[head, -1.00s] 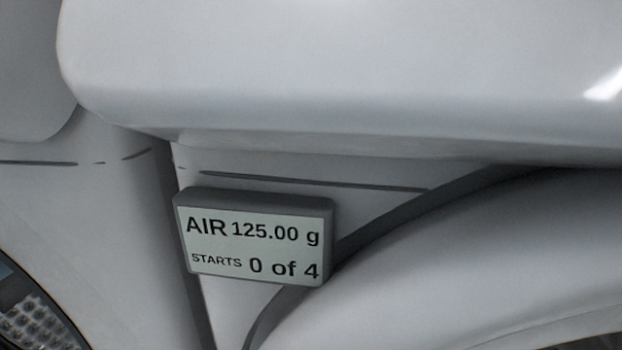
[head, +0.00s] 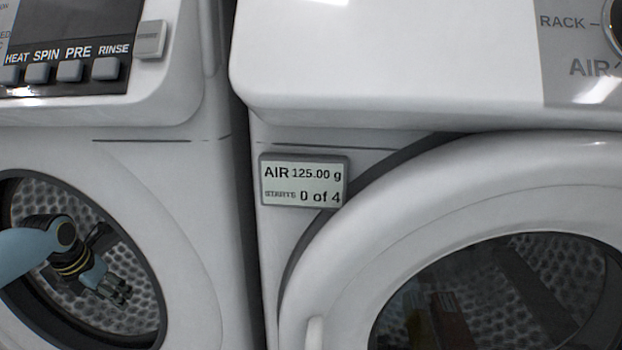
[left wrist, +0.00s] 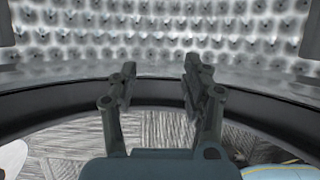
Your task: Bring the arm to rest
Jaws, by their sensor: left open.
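My left arm comes in from the left in the head view, and my left gripper (head: 122,290) is in front of the open round mouth of the left machine (head: 192,240). I cannot tell from the head view how far inside it is. In the left wrist view the two fingers of this gripper (left wrist: 160,85) stand apart with nothing between them. Beyond them is the dimpled metal drum (left wrist: 150,40), with the dark rim (left wrist: 60,105) of the opening below. My right gripper is not in view.
The right machine (head: 390,85) has a round door with dark glass (head: 480,290). A small display (head: 303,182) on it reads AIR 125.00 g, STARTS 0 of 4. The left machine has buttons (head: 70,71) marked HEAT, SPIN, PRE, RINSE. Grey carpet (left wrist: 160,135) shows below the rim.

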